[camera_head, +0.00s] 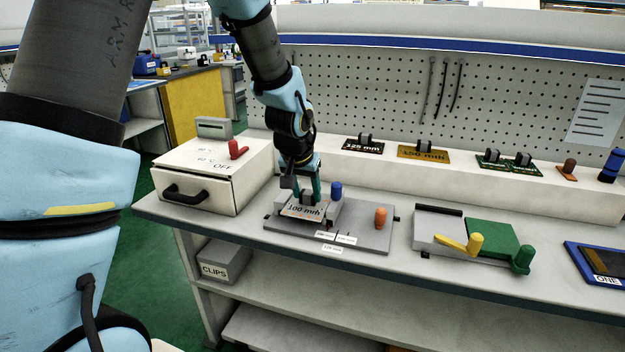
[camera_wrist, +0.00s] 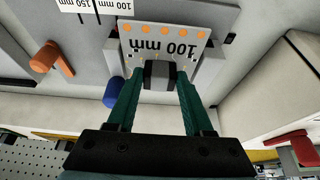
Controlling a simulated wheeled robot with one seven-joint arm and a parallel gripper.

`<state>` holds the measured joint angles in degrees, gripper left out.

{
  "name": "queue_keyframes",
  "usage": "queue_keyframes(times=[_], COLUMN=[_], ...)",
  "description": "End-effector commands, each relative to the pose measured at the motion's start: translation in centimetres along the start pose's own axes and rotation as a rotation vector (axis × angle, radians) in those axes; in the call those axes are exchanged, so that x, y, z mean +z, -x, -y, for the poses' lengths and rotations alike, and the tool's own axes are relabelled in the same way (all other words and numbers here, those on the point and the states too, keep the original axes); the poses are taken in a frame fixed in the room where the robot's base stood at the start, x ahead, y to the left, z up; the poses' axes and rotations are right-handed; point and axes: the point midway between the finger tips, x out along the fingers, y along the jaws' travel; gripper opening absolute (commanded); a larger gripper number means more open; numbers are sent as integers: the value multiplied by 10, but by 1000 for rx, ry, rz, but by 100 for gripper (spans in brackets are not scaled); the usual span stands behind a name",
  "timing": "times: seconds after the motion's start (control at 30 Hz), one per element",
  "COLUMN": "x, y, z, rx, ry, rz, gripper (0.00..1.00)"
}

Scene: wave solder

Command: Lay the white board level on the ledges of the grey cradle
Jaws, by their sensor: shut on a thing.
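The white board (camera_head: 302,211), marked 100 mm, is at the left part of the grey cradle (camera_head: 360,240). In the wrist view the white board (camera_wrist: 190,42) shows a row of orange dots along one edge. My gripper (camera_head: 306,196) is shut on the dark grey block on top of the board; the wrist view shows the gripper (camera_wrist: 157,75) with a green finger on either side of that block. Grey cradle parts show at both sides of the board. I cannot tell whether it rests on the ledges or hovers just above them.
The cradle has a blue knob (camera_head: 336,190) behind and an orange knob (camera_head: 380,217) to the right. A white box (camera_head: 212,172) with a black handle stands left. A grey and green fixture (camera_head: 490,238) stands right. Other boards lie on the back shelf (camera_head: 460,162).

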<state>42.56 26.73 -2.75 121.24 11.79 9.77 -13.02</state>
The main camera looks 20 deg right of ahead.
Motion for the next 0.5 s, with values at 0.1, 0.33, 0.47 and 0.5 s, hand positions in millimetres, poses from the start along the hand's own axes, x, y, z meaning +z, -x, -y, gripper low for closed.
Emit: queue_keyframes(times=[0.1,0.33,0.47,0.5], x=[-8,-38,-43,-42], y=[-3,-14,-20,-22], z=[0,0,0,0], rx=[0,0,1,1], ry=[0,1,0,0], rz=[0,0,3,2], gripper=[0,0,0,0])
